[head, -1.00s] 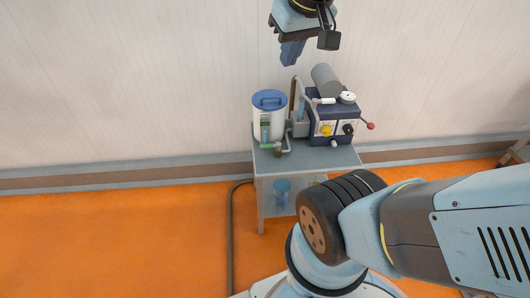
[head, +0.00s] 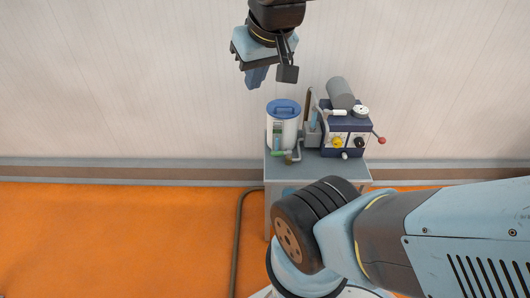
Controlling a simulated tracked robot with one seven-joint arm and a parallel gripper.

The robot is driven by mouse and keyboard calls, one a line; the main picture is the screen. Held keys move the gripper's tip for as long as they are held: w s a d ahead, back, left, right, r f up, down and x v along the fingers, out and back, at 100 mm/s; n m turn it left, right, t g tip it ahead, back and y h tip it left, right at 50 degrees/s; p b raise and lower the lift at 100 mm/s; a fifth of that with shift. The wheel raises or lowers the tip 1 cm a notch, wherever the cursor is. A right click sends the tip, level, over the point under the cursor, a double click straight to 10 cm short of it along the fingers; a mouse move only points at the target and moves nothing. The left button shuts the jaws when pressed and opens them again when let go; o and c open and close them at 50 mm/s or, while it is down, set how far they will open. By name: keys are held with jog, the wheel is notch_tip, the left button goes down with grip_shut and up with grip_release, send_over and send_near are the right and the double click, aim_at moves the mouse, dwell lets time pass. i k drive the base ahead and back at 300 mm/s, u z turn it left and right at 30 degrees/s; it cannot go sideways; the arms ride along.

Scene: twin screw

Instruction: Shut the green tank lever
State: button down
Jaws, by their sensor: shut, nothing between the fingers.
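The tank (head: 283,127) is a white cylinder with a blue lid and handle, standing at the left of a small grey table in the head view. The green lever (head: 278,153) sits low on the tank's front, beside a grey pipe fitting; it is too small to tell its exact angle. My gripper (head: 256,77) is shut and empty, pointing down. In the picture it is above and left of the tank, clear of it.
A dark blue machine (head: 345,133) with a grey cylinder, a gauge and a red-knobbed handle (head: 382,140) stands right of the tank on the grey table (head: 321,168). A hose (head: 237,235) runs down to the orange floor. The wall is behind.

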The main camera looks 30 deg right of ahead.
aim_at(289, 152)
jog(key=z, duration=0.1)
jog(key=k, duration=0.8)
jog(key=z, duration=0.85)
jog(key=i, duration=0.5)
